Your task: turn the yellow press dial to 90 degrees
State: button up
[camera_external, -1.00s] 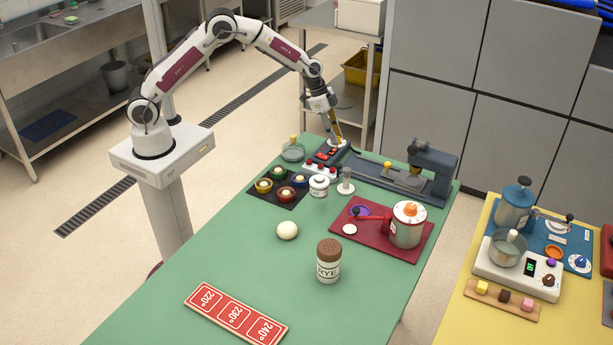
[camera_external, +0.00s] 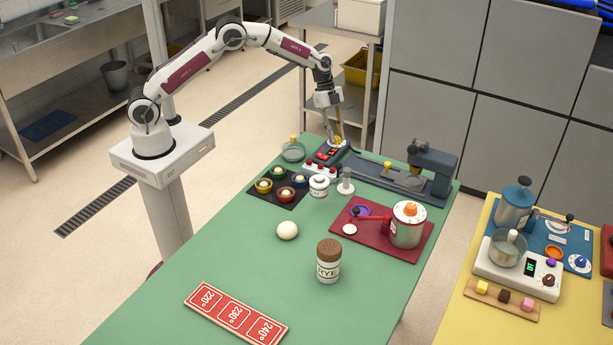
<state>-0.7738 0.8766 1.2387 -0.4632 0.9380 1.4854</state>
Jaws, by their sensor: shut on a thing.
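A blue-grey press-like machine (camera_external: 433,158) stands on the far right of the green table, with a long flat base. A small yellow knob (camera_external: 387,165) shows on its base; I cannot read its angle. My gripper (camera_external: 338,143) points down at the far edge of the table, left of the knob and apart from it. It is at a dark box with red lit displays (camera_external: 327,153). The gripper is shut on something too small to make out. Yellowish parts show along the fingers.
Near the box are a white strip with red knobs (camera_external: 320,168), a white jar (camera_external: 319,186) and a black tray of coloured cups (camera_external: 267,200). A red mat (camera_external: 415,252) carries a canister (camera_external: 407,225).

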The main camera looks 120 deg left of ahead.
jog(key=shift+f, duration=0.2)
dwell(0.3)
jog(key=o, duration=0.9)
jog(key=shift+o, duration=1)
jog(key=shift+r, duration=0.1)
jog(key=shift+d+n+y, duration=0.15)
jog(key=shift+n+y, duration=0.75)
jog(key=shift+n, duration=1.4)
jog(key=shift+d+n+y, duration=0.1)
jog(key=shift+n+y, duration=0.3)
jog(key=shift+n, duration=0.8)
jog(key=shift+n+y, duration=0.5)
jog(key=shift+n, duration=0.7)
jog(key=shift+w+d+n+g+y, duration=0.15)
jog(key=shift+n+y, duration=0.25)
jog(key=shift+n, duration=0.7)
jog(key=shift+s+d+n+g+y, duration=0.1)
jog(key=shift+n+g+y, duration=0.25)
jog(key=shift+n, duration=0.75)
